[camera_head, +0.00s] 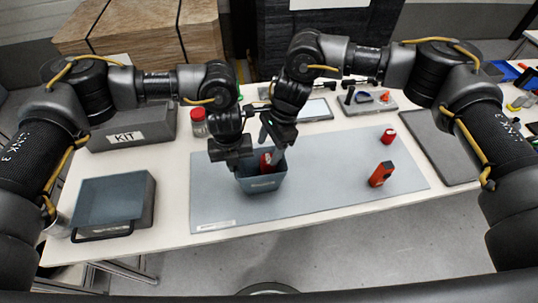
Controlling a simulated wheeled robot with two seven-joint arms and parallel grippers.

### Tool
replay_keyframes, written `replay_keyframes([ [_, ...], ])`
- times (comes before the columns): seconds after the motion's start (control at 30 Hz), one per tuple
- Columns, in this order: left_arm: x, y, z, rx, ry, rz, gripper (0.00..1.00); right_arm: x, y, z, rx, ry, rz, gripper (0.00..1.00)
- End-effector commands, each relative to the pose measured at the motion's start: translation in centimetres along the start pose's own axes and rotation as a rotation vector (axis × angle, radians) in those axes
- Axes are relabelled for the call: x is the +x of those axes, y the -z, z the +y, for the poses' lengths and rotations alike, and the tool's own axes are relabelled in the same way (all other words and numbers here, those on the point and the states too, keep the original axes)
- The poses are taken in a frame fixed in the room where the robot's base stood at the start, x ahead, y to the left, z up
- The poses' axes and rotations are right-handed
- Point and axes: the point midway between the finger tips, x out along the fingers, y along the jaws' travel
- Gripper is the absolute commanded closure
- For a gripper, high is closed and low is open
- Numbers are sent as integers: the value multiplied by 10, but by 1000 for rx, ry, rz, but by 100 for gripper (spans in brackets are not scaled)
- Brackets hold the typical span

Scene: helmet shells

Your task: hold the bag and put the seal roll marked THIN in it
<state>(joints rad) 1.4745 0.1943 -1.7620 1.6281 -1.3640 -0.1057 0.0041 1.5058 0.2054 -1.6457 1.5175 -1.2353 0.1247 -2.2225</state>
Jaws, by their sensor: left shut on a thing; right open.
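A blue-grey open-topped bag (262,184) stands on the grey mat (325,185), left of its middle. My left gripper (238,164) is shut on the bag's left rim. A red item (265,161), possibly a seal roll, shows inside the bag's mouth; its marking cannot be read. My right gripper (274,152) is open above the bag's mouth, its fingers reaching down close to the red item. Another red roll (388,135) lies on the right part of the mat; no marking is readable on it.
An orange-red device (381,174) lies right on the mat. A KIT box (130,135), a red-lidded jar (199,124) and a lidded grey case (112,203) stand left. A dark panel (440,148) lies right. The mat between bag and device is clear.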

Motion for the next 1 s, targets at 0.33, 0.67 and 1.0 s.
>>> replay_keyframes([
  [0.33, 0, 0, 1, 1, -3, 1, 100, -64, 6, 1, 6, -3, 10, 37],
  [0.67, -1, -1, 2, -1, -4, 0, 100, -76, 7, 2, 9, -7, 12, 37],
  [1.0, -1, -1, 2, -1, -4, -1, 100, -76, 8, 2, 10, -8, 13, 37],
])
